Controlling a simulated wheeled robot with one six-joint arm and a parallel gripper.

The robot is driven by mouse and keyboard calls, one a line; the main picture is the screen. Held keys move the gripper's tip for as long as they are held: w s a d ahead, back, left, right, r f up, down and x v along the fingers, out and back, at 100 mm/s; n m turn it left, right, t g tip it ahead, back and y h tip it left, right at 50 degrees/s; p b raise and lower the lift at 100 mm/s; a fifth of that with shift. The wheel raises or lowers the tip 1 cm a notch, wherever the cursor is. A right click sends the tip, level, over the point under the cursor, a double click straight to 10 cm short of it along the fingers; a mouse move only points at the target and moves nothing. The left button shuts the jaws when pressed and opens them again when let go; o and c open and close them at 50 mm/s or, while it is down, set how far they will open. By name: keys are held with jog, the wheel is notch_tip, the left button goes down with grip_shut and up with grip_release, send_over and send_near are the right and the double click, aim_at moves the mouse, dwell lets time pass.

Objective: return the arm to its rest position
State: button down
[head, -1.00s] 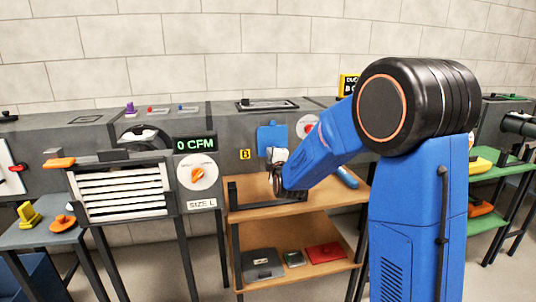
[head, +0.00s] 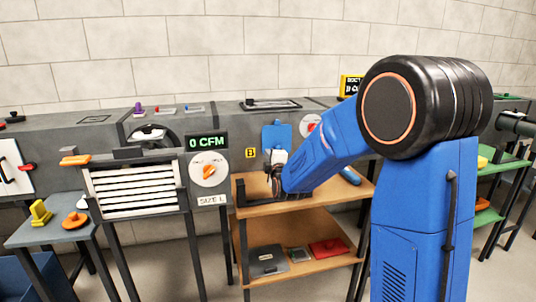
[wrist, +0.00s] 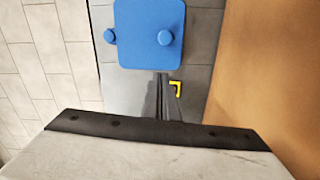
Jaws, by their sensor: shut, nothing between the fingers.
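My blue arm (head: 330,150) reaches from the right side of the head view toward the wooden shelf unit. It is bent at a large black joint. My gripper (head: 274,188) points down just above the upper wooden shelf, in front of the grey duct wall and below a blue plate. It is small there and partly hidden by the forearm; its jaws are shut and empty. In the wrist view a pale block with a dark strip fills the bottom, and the blue plate (wrist: 150,35) with two round knobs is at the top.
The wooden shelf (head: 300,205) lies under my gripper, with boxes on the lower board. A louvred vent (head: 135,188) and a dial (head: 208,170) under a "0 CFM" display are to the left. A side table (head: 50,232) holds yellow and orange pieces. Green shelves (head: 488,217) stand right.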

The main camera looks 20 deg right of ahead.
jog(key=s+d+f+m+g, duration=0.1)
jog(key=s+m+g, duration=0.3)
jog(key=s, duration=1.3)
jog(key=s+d+f+m+g, duration=0.1)
jog(key=s+f+m+g, duration=0.3)
jog(key=s, duration=1.4)
jog(key=s+d+f+m+g, duration=0.1)
jog(key=s+m+g, duration=0.4)
jog(key=s, duration=1.3)
jog(key=f+m, duration=0.1)
jog(key=m, duration=0.2)
jog(key=shift+s+d+f+y, duration=0.15)
jog(key=shift+d+f+y, duration=0.15)
jog(key=shift+d, duration=0.1)
